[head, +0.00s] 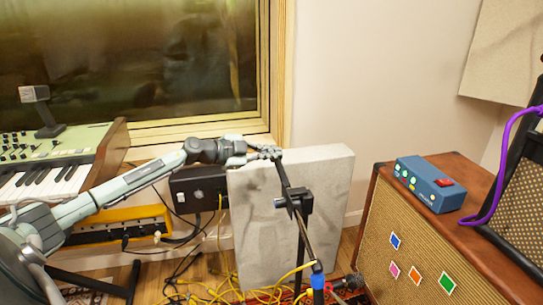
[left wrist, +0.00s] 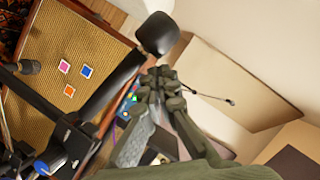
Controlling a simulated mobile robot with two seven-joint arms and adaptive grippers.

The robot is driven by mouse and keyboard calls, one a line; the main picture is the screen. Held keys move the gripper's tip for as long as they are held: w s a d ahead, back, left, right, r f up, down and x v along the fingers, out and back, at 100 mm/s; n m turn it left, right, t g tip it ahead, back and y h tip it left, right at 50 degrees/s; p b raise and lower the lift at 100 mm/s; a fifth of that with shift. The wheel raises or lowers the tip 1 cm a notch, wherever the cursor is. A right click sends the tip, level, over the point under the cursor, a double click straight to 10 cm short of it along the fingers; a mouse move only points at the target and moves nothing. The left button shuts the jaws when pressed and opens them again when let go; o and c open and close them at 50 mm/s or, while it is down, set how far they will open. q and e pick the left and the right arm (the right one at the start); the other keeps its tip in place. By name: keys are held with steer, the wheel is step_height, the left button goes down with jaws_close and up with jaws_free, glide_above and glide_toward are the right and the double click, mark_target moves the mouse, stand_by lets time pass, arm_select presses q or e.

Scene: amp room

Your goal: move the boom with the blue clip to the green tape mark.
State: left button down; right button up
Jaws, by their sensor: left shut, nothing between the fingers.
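The black boom (head: 306,232) slants through a clamp on a stand (head: 301,250), its upper end against the grey panel. The blue clip (head: 318,280) is at its low end, by a dark microphone (head: 350,283). The green tape mark (head: 447,283) is the rightmost on the amp's tan grille (head: 405,248). My left gripper (head: 272,152) is shut and empty at the boom's upper end; I cannot tell whether they touch. My right gripper is not in view.
Blue (head: 395,240), pink (head: 394,270) and orange (head: 414,275) marks share the grille. A blue box (head: 431,184) stands on the amp. A grey panel (head: 335,185) stands behind the boom. Yellow cables (head: 230,285) lie on the floor. A keyboard (head: 60,165) is left.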

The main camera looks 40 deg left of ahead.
arm_select(q)
steer(key=shift+w+a+f, duration=0.15)
steer(key=shift+a+f, duration=0.1)
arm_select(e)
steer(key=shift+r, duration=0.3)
arm_select(q)
steer(key=shift+w+a+f+p, duration=0.2)
steer(key=shift+a+f+p, duration=0.15)
steer(key=shift+f+p, duration=0.3)
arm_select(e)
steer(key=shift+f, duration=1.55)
